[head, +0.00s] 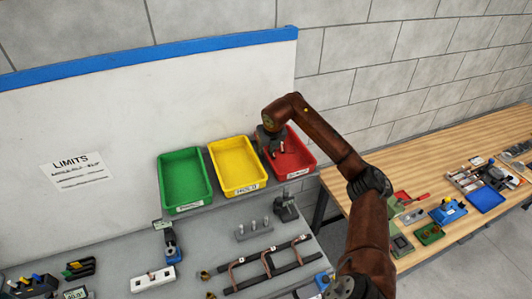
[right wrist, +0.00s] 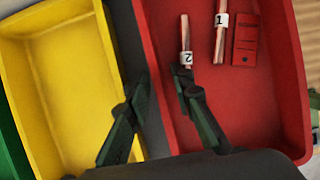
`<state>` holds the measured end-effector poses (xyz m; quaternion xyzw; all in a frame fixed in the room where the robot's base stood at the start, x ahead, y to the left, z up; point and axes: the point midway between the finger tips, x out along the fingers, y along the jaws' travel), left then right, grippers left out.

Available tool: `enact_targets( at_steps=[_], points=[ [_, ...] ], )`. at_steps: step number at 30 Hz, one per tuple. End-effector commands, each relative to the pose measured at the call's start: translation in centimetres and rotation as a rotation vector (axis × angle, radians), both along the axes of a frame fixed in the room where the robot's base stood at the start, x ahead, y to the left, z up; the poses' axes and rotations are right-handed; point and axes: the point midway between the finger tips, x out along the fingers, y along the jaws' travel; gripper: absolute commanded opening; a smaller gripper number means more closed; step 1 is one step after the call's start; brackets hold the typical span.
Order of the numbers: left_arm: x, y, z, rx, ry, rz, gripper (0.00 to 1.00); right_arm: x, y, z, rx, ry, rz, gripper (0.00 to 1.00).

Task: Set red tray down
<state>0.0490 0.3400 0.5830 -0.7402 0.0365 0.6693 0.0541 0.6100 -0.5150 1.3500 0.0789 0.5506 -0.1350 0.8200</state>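The red tray (head: 307,158) stands at the right end of a row of trays at the back of the grey bench; it looks level with its neighbours. My right gripper (head: 272,150) is over its left side. In the right wrist view, the fingers (right wrist: 162,82) straddle the red tray's left wall (right wrist: 150,50), one outside and one inside, with gaps beside the wall. Inside the red tray lie two copper tubes labelled 1 (right wrist: 219,35) and 2 (right wrist: 185,38) and a flat red piece (right wrist: 245,40). My left gripper is not in view.
The yellow tray (head: 236,165) stands close on the left, with the green tray (head: 185,178) beyond it. A white board (head: 110,120) rises behind. A rack with bent copper tubes (head: 270,265) lies in front. A wooden bench (head: 420,135) stands at right.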

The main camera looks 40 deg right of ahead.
Motion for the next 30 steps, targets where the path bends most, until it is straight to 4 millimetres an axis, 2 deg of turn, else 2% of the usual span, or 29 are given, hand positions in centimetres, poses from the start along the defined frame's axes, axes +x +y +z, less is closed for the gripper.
enact_targets(
  at_steps=[5, 12, 18, 22, 30],
  points=[
    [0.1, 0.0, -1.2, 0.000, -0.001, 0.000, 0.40, -0.9, 0.3, 2.4, -0.004, -0.006, 0.000, 0.22],
    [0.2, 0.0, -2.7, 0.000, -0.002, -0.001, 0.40, -2.7, 1.0, 7.1, -0.003, -0.005, 0.000, 0.22],
    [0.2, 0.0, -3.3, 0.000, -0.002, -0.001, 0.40, -3.7, 1.4, 9.8, -0.002, -0.004, 0.000, 0.22],
    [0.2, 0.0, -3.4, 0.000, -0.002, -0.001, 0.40, -4.1, 1.6, 10.6, 0.000, -0.001, 0.000, 0.22],
    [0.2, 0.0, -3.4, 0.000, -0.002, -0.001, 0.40, -4.1, 1.6, 10.7, 0.000, -0.001, 0.000, 0.22]
  ],
)
